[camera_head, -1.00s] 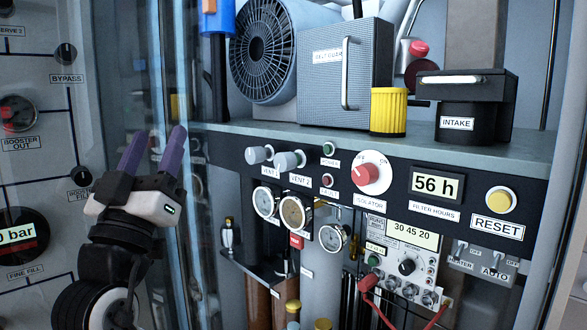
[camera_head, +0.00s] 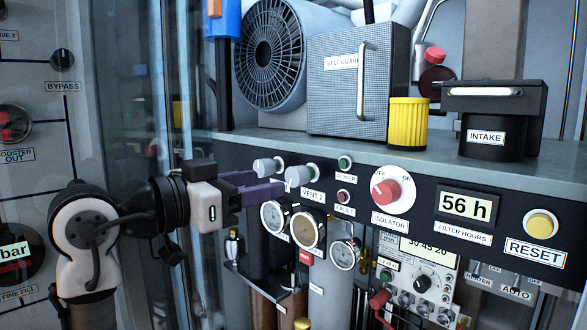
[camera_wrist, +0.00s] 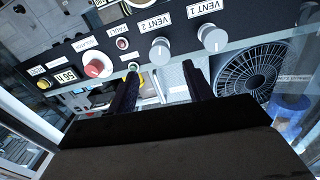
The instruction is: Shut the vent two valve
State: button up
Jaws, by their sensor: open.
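The vent two valve is a pale grey knob (camera_head: 300,175) on the dark panel, above its VENT 2 label. In the wrist view, which is upside down, the VENT 2 knob (camera_wrist: 161,51) lies ahead between the finger lines. My gripper (camera_head: 268,183) is open with purple fingers, just left of the VENT 2 knob and in front of the panel. The fingers look empty and apart from the knob; exact depth is hard to tell. They also show dark in the wrist view (camera_wrist: 160,82). The knob's open or shut setting cannot be read.
The similar VENT 1 knob (camera_head: 268,167) sits close to the left; my gripper hides its label. Gauges (camera_head: 308,228) hang just below. The POWER (camera_head: 345,162) and FAULT (camera_head: 343,196) lights and the red isolator knob (camera_head: 386,191) are to the right. A shelf (camera_head: 300,142) juts above.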

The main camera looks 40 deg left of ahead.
aim_at(292, 177)
jog(key=w, duration=0.2)
jog(key=w+p, duration=0.1)
jog(key=w, duration=0.2)
jog(key=w+d, duration=0.1)
jog(key=w, duration=0.1)
jog(key=shift+w+p, duration=0.3)
jog(key=shift+p, duration=0.1)
jog(key=shift+c, duration=0.4)
jog(key=c, duration=0.9)
